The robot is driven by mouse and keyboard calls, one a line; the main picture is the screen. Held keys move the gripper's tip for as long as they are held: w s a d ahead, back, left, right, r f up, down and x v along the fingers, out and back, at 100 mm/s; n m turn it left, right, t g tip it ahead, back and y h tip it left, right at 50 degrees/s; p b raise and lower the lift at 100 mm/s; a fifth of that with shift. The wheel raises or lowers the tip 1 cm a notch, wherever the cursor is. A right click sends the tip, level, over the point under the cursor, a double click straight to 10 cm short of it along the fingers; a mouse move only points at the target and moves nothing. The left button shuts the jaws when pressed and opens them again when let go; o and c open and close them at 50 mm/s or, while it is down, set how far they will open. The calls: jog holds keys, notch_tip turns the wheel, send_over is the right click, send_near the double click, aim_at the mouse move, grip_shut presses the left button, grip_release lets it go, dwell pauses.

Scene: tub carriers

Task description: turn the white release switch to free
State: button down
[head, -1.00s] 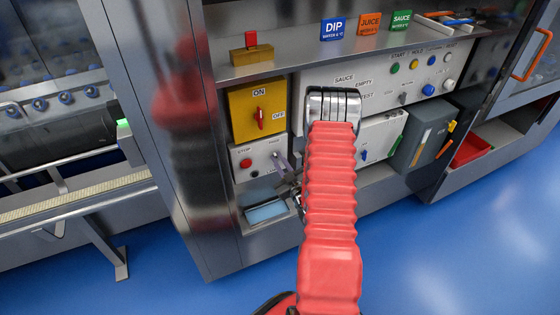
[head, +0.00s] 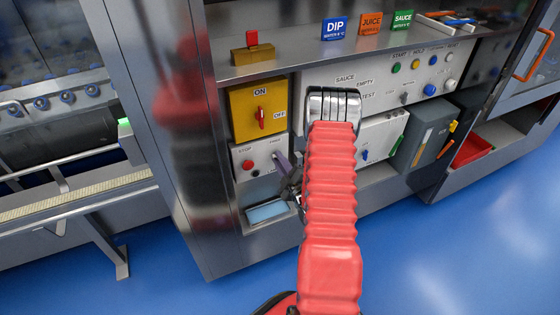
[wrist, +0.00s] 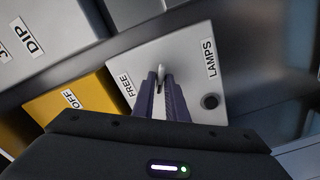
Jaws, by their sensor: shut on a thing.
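The white release switch (wrist: 160,72) is a small lever on a pale panel (wrist: 205,50), seen in the wrist view. The word FREE stands to its left and LAMPS to its right. My gripper (wrist: 160,80) has its two purple fingers closed on the lever, whose tip shows between them. In the head view my gripper (head: 279,163) is at the same panel (head: 250,150), at the right of the red stop button, and the fingers hide the switch there. Which way the lever points is hard to tell.
A yellow panel with a red ON/OFF knob (head: 261,118) sits directly above. A black button (wrist: 210,101) is close to my fingers in the wrist view. A recess with a pale blue screen (head: 267,212) lies below. My red arm covers the panels' middle.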

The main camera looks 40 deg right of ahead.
jog(key=shift+a+f, duration=0.1)
jog(key=shift+f, duration=0.05)
jog(key=c, duration=1.8)
grip_release()
jog(key=shift+c, duration=0.2)
jog(key=shift+s, duration=0.1)
jog(key=v, duration=1.3)
jog(key=shift+s, duration=0.3)
jog(key=shift+a, duration=0.1)
